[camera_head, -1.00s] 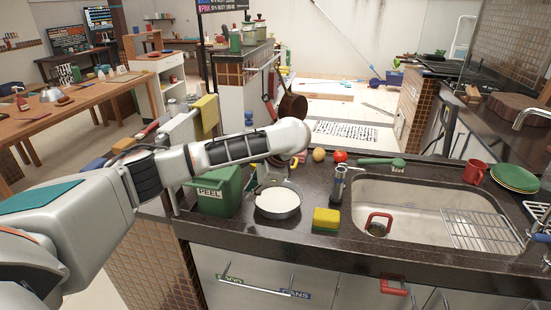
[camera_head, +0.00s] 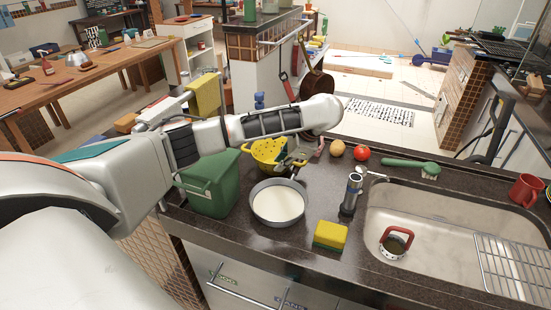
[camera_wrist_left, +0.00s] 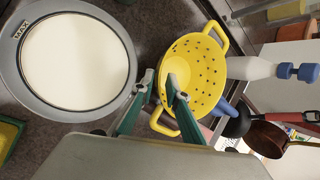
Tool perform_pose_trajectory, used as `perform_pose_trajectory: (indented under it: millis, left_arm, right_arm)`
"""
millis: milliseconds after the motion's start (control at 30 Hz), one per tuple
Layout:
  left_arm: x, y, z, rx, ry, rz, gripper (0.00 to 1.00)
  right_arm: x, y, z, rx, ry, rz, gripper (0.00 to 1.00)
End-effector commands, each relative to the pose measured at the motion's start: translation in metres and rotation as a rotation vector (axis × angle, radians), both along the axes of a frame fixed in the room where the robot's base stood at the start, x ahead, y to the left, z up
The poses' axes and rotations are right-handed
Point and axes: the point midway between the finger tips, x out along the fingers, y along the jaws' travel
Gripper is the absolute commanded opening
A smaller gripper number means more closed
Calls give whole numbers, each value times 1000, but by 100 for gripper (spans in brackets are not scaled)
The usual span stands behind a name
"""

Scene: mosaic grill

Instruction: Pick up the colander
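The yellow colander (camera_head: 262,150) stands on the dark counter behind a grey pan. It also shows in the left wrist view (camera_wrist_left: 207,52), with holes in its wall and a loop handle on each side. My left gripper (camera_head: 290,158) is at the colander's right side in the head view and partly covers it. In the left wrist view my left gripper (camera_wrist_left: 160,84) has its two green fingers spread apart, with the near handle and rim of the colander between or just beyond them. Contact cannot be told. My right gripper is not in view.
The grey pan (camera_head: 277,218) with white contents is close in front of the colander. A green bin (camera_head: 212,190) stands at its left. A yellow sponge (camera_head: 330,235), a metal cylinder (camera_head: 351,192) and the sink (camera_head: 440,225) lie to the right. A brown pan (camera_head: 318,85) hangs behind.

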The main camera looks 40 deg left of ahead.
Motion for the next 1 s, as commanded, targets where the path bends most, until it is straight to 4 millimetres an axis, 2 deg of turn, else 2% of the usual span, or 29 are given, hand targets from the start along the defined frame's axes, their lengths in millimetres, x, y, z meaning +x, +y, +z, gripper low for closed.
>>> perform_pose_trajectory:
  millis: [200, 400, 667, 700, 733, 1000]
  left_arm:
    - [-5, 17, -25, 1, 5, 2, 15]
    - [-2, 27, -41, 0, 2, 2, 15]
    - [-2, 28, -42, 1, 1, 0, 15]
    - [-2, 28, -42, 1, 0, -1, 4]
    - [-2, 28, -42, 1, 1, 0, 0]
    - [-2, 28, -41, 1, 0, 0, 0]
  right_arm:
    - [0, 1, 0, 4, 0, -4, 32]
    - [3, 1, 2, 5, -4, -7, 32]
    - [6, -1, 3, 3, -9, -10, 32]
    - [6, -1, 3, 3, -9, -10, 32]
    - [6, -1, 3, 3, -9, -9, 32]
    - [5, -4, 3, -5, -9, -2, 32]
